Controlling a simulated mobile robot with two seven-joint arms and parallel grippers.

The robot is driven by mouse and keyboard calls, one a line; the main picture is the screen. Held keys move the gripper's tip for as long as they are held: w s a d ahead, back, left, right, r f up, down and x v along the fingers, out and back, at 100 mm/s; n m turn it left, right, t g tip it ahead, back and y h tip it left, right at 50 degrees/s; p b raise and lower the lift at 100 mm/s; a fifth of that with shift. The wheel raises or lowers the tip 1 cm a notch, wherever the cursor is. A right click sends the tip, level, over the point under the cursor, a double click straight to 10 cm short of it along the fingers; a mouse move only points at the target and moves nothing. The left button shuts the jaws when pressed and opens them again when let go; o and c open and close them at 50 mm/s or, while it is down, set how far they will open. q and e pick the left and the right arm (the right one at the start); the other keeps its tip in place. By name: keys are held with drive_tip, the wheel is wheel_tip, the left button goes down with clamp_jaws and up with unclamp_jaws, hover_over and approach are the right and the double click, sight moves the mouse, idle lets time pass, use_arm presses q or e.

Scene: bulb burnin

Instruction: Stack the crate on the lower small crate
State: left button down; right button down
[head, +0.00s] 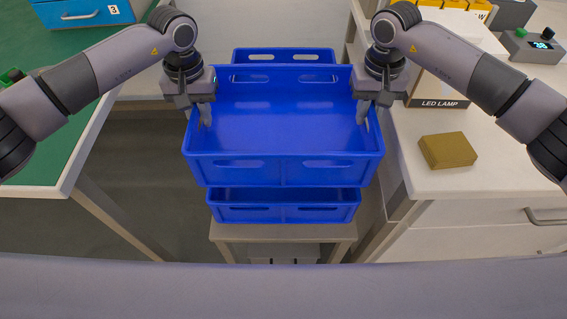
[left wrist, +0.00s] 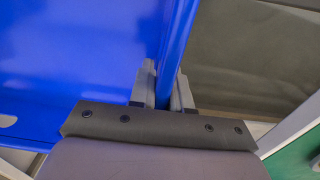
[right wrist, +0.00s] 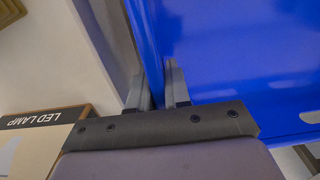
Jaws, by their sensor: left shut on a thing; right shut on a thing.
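The large blue crate (head: 285,170) is empty and roughly level in the middle of the head view. My left gripper (head: 205,112) is shut on its left side wall, and my right gripper (head: 362,112) is shut on its right side wall. In the left wrist view the crate wall (left wrist: 175,45) runs between the fingers (left wrist: 163,90). The right wrist view shows the wall (right wrist: 150,45) between the right fingers (right wrist: 158,88). The lower small blue crate (head: 285,214) sits below on a light stand (head: 285,233). The held crate hides its back; I cannot tell whether they touch.
Another blue crate (head: 283,54) shows behind the held one. A green-topped table (head: 50,130) stands left. The right white counter (head: 440,185) carries a brown block (head: 447,150) and an LED lamp box (head: 440,103), close to my right arm. Floor shows between table and stand.

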use_arm(q)
drive_tip(key=shift+a, duration=0.15)
use_arm(e)
drive_tip(key=shift+d, duration=0.1)
use_arm(q)
drive_tip(key=shift+f, duration=0.2)
use_arm(e)
drive_tip(key=shift+f, duration=0.2)
